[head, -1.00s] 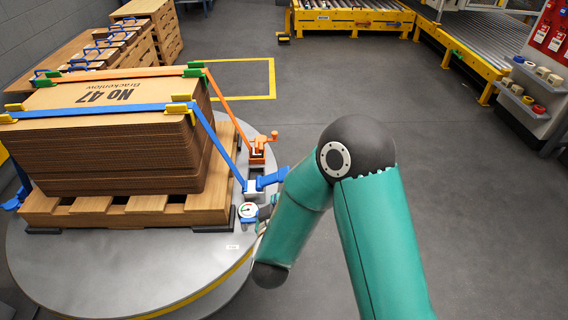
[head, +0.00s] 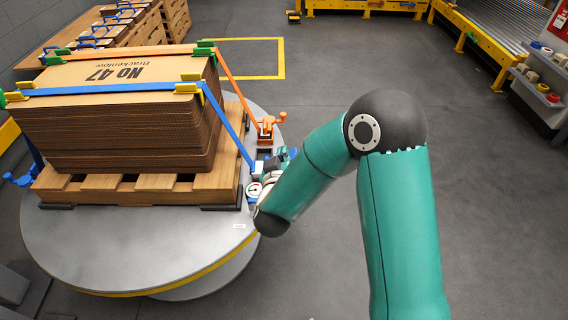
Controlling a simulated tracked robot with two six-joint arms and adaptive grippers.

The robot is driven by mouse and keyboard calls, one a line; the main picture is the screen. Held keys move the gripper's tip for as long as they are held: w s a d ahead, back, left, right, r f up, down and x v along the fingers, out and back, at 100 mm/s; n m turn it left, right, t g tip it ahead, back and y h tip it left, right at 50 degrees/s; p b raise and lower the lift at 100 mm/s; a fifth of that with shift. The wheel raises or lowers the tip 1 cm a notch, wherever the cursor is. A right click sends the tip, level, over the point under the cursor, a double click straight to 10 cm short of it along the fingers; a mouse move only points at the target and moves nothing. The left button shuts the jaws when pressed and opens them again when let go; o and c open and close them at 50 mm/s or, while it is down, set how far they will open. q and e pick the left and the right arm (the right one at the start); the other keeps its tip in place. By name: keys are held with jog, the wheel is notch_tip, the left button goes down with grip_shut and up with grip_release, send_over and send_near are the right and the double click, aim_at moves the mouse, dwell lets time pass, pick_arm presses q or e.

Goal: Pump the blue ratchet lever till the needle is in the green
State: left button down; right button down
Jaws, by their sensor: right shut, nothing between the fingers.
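The blue ratchet lever (head: 291,154) shows only in part at the right edge of the round grey turntable. My right gripper (head: 273,167) is shut and empty beside it, small and partly hidden by my own forearm; I cannot tell whether they touch. The round white gauge (head: 253,189) sits just in front of the ratchet, partly covered by my arm. It shows some green, but its needle is too small to read. The blue strap (head: 226,123) runs from the ratchet up over the cardboard stack (head: 115,125). My left gripper is out of view.
An orange ratchet (head: 267,131) with an orange strap stands just behind the blue one. The stack rests on a wooden pallet (head: 120,183) on the turntable (head: 120,245). Open grey floor lies to the right, with yellow-framed conveyors (head: 470,38) at the back.

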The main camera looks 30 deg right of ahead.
jog(key=x, duration=0.2)
jog(key=f+b+x, duration=0.1)
jog(key=x, duration=0.2)
jog(key=shift+s+d, duration=0.1)
jog(key=shift+d, duration=0.05)
jog(key=shift+s+d+f+b, duration=0.15)
jog(key=shift+f+b, duration=0.15)
jog(key=shift+f, duration=0.15)
jog(key=shift+s+d+f+b, duration=0.15)
jog(key=shift+f+b, duration=0.1)
jog(key=shift+f, duration=0.2)
jog(key=shift+s+d+f, duration=0.15)
jog(key=shift+d+f, duration=0.05)
jog(key=shift+f, duration=0.2)
